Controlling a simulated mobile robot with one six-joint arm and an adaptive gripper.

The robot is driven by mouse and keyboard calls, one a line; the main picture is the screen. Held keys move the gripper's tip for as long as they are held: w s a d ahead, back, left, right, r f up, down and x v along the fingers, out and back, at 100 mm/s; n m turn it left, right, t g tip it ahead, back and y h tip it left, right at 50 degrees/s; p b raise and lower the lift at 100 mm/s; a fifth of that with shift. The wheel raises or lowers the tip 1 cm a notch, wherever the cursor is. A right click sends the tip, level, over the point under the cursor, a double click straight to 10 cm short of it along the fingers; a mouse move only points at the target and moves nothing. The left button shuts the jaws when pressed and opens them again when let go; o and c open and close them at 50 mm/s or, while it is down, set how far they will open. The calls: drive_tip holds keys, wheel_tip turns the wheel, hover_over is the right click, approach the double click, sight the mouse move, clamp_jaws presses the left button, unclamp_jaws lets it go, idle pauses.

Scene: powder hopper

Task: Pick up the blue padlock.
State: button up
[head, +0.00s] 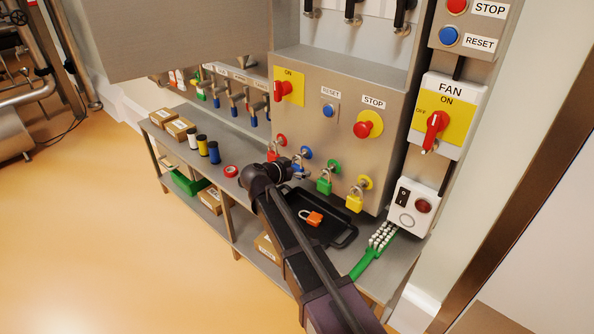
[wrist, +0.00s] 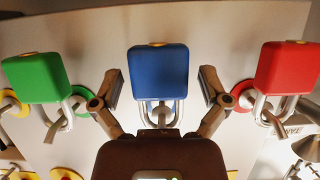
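The blue padlock (wrist: 158,75) hangs by its shackle in the middle of the wrist view, in front of the metal panel. My gripper (wrist: 160,90) is open, with one finger on each side of the padlock and a gap at both sides. In the head view my gripper (head: 288,172) is at the panel front. It hides much of the blue padlock (head: 298,168) there. A green padlock (wrist: 36,77) hangs to the left in the wrist view and a red padlock (wrist: 287,72) to the right. Both are apart from my fingers.
In the head view a yellow padlock (head: 354,201) hangs at the right. An orange padlock (head: 312,218) lies in a black tray (head: 342,238) below my arm. A green brush (head: 366,262), a red tape roll (head: 231,171) and small bottles (head: 203,146) are on the bench.

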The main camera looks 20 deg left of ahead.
drive_tip(key=c, duration=0.9)
drive_tip(key=shift+r, duration=0.1)
drive_tip(key=shift+r+p, duration=0.6)
drive_tip(key=shift+p, duration=0.1)
drive_tip(key=shift+s+r, duration=0.15)
drive_tip(key=shift+s, duration=0.05)
drive_tip(key=s+a, duration=0.3)
drive_tip(key=s, duration=0.5)
drive_tip(key=s+a, duration=0.4)
drive_tip(key=s, duration=0.4)
drive_tip(key=shift+s, duration=0.15)
drive_tip(key=shift+r+p, duration=0.55)
drive_tip(key=shift+p, duration=0.15)
drive_tip(key=shift+s, duration=0.1)
drive_tip(key=s+a, duration=0.2)
drive_tip(key=s, duration=0.4)
drive_tip(key=shift+s+a, duration=0.35)
idle(0.5)
